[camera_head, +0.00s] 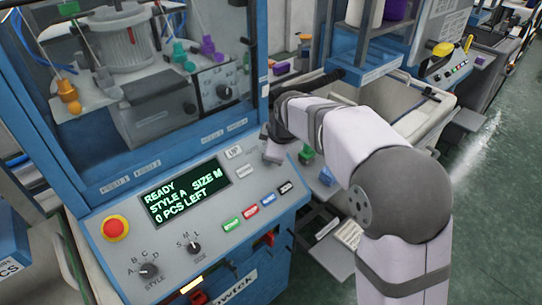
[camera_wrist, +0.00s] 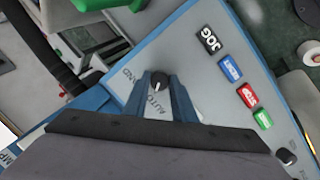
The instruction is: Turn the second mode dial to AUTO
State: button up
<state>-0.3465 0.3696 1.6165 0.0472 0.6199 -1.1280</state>
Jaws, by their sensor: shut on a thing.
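In the wrist view, a small dark round dial knob (camera_wrist: 156,80) with a short white pointer mark stands on the grey panel. Printed words lie around it, and AUTO reads just below it in the picture. My gripper (camera_wrist: 160,86) is shut on the knob, its two blue fingers on either side. The pointer's exact setting is too small to tell. In the head view my gripper (camera_head: 273,154) is at the upper right of the control panel (camera_head: 200,262) and hides the knob.
The panel carries a green-lit display (camera_head: 186,192), a red round button (camera_head: 115,228), a style dial (camera_head: 149,271) and a size dial (camera_head: 194,248). Coloured buttons, including a black JOG button (camera_wrist: 209,39), sit close beside the held knob. A glazed cabinet (camera_head: 140,75) rises behind the panel.

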jog(key=shift+r, duration=0.1)
dwell(0.3)
jog(key=o, duration=1)
jog(key=shift+o, duration=0.2)
jog(key=b+v, duration=0.1)
jog(key=v, duration=0.6)
jog(key=shift+r+b, duration=0.15)
jog(key=shift+b, duration=0.2)
